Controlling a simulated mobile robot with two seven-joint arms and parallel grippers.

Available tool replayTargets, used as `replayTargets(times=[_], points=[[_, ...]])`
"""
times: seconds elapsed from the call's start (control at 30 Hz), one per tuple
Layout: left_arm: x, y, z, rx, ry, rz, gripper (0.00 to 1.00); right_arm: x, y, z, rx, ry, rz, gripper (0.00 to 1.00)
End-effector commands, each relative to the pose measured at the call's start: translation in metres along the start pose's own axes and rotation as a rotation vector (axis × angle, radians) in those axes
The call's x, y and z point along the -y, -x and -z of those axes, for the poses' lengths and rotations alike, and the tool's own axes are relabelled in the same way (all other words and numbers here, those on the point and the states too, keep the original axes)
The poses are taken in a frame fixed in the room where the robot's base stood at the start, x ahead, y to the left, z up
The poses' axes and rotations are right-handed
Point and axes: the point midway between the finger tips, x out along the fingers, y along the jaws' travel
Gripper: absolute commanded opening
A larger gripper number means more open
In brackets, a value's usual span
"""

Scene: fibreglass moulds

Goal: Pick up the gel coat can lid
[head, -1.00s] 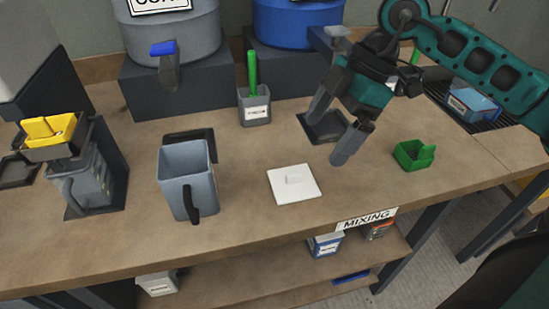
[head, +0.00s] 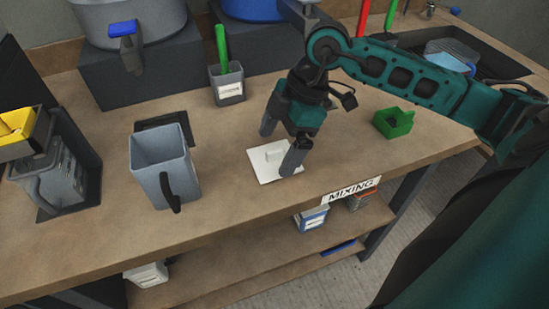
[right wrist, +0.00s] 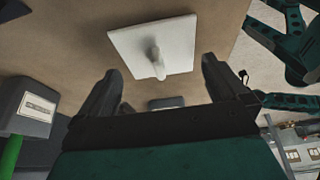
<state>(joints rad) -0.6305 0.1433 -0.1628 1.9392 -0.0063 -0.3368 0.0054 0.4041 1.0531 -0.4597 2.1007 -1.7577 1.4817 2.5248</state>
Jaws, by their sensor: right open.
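The can lid (head: 262,170) is a flat white square plate with a small raised knob, lying on the bench near its front edge. In the right wrist view the lid (right wrist: 130,42) lies beyond the fingertips, its knob between their lines. My right gripper (head: 279,150) is open and empty, pointing down over the lid. One finger hides part of the lid's right side in the head view. The wrist view shows both fingers of the gripper (right wrist: 160,76) spread apart. I cannot tell whether a finger touches the lid. My left gripper is not in view.
A grey jug (head: 160,158) stands left of the lid. A grey cup (head: 228,88) holding a green-handled tool is behind it. A green box (head: 394,122) sits to the right. A yellow container (head: 17,128) is at far left. The bench between jug and lid is clear.

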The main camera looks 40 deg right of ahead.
Motion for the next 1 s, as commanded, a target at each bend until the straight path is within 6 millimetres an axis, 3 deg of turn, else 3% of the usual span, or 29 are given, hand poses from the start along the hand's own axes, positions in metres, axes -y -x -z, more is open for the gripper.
replayTargets(times=[0.13,0.4,0.8,1.0], points=[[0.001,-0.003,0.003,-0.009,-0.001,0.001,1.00,0.000,-0.019,0.000,-0.002,-0.001,0.001,1.00],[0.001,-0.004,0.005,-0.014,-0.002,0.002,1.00,0.000,-0.022,0.000,0.000,0.000,0.000,1.00],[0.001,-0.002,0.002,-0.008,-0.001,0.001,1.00,0.000,-0.021,0.000,0.000,0.000,-0.001,0.64],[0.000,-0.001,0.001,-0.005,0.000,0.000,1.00,0.000,-0.021,0.000,0.000,0.000,-0.001,0.64]])
